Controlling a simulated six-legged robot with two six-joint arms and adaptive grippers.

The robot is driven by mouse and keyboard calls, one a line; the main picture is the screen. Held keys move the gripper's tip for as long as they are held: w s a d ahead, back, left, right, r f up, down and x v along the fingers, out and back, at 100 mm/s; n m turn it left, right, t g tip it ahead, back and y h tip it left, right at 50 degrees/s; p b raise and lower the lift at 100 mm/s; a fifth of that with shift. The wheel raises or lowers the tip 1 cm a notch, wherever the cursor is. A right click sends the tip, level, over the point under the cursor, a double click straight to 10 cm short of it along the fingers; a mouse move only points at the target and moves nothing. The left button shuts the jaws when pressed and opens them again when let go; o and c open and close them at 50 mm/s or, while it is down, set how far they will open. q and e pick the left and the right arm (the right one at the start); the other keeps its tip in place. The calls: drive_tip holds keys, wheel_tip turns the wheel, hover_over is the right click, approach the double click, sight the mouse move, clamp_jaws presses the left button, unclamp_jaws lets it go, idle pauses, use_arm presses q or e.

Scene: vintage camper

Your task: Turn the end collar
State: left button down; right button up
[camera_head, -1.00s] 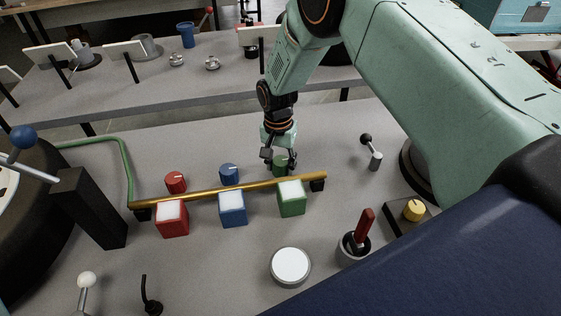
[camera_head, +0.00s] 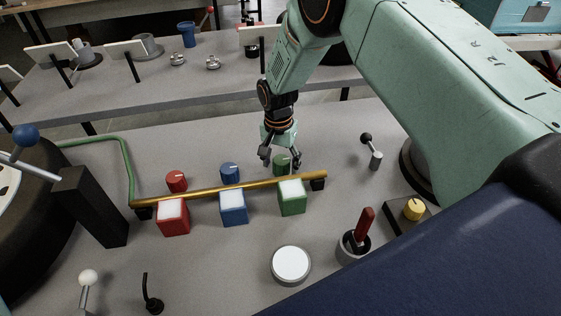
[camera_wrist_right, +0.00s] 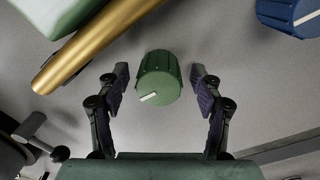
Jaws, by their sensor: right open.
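The green ribbed knob (camera_head: 281,165) stands behind the brass pipe, at the right end of a row with a red knob (camera_head: 176,181) and a blue knob (camera_head: 230,173). My right gripper (camera_head: 281,158) is open, with one finger on each side of the green knob. In the right wrist view, the green knob (camera_wrist_right: 158,78) sits between the fingertips with gaps on both sides, and its white pointer mark shows. I cannot tell which part is called the end collar. My left gripper is out of view.
The brass pipe (camera_head: 240,188) runs close to the knobs, with red (camera_head: 173,218), blue (camera_head: 233,208) and green (camera_head: 292,198) blocks in front. A small lever (camera_head: 374,155) stands to the right. A white round button (camera_head: 291,264) and red-handled lever (camera_head: 356,240) are nearer.

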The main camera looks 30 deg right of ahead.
sight(279, 159)
drive_tip(key=shift+f, duration=0.1)
drive_tip(key=shift+w, duration=0.1)
drive_tip(key=shift+r, duration=0.45)
wheel_tip(279, 159, up, 11)
drive_tip(key=shift+w, duration=0.1)
idle(0.3)
